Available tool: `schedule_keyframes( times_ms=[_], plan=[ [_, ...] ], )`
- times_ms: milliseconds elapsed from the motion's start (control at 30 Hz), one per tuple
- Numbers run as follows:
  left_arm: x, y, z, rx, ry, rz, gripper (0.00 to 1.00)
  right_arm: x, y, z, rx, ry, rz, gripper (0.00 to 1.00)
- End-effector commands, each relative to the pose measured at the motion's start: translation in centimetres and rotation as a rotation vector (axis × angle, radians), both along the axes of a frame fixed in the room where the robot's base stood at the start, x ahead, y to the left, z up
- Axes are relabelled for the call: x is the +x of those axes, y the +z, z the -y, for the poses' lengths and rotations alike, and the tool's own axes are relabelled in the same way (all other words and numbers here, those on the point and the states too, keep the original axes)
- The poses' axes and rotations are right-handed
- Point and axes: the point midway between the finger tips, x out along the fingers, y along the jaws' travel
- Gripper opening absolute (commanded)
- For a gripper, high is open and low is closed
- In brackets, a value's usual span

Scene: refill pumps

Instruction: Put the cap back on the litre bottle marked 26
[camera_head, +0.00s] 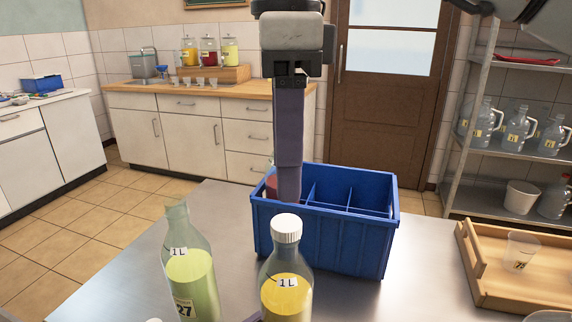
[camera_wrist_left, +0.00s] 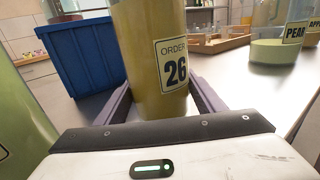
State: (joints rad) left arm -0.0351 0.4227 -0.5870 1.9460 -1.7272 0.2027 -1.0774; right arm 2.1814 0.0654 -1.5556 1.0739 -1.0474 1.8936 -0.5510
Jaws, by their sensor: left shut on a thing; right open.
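The litre bottle marked 26 (camera_wrist_left: 172,75) stands between the fingers of my left gripper (camera_wrist_left: 163,98), which is shut on its body in the left wrist view. In the head view, this bottle (camera_head: 286,292) holds yellow liquid and has a "1 L" label. The white cap (camera_head: 286,229) sits on top of its neck and looks level; I cannot tell how tightly it is seated. My right gripper (camera_head: 288,196) points down just above the cap, open, and appears clear of it. One finger hides the other.
An uncapped green bottle marked 27 (camera_head: 192,285) stands left of bottle 26. A blue divided crate (camera_head: 335,240) is close behind, with something red in its left compartment. A wooden tray (camera_head: 510,285) with a clear cup (camera_head: 520,250) is at the right. Bare metal table (camera_head: 425,285) lies between them.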

Motion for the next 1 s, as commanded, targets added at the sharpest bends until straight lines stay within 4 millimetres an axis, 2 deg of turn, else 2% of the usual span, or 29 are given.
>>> schedule_keyframes(
  times_ms=[400, 600, 867, 1000],
  plan=[
    [0.0, 0.0, 0.0, 0.001, 0.001, 0.0, 0.0, 0.0, -6.1, 0.1, 0.0, -0.002, -0.002, 0.48],
    [0.0, 0.0, 0.0, 0.001, 0.001, 0.0, 0.0, 0.0, -7.3, 0.1, 0.001, -0.002, -0.001, 0.48],
    [0.0, 0.0, 0.0, 0.001, 0.001, 0.0, 0.0, 0.0, -7.3, 0.0, 0.001, -0.002, -0.001, 0.48],
    [0.0, 0.0, 0.0, 0.001, 0.001, 0.0, 0.0, 0.0, -7.3, 0.0, 0.001, -0.002, -0.001, 0.26]
  ],
)
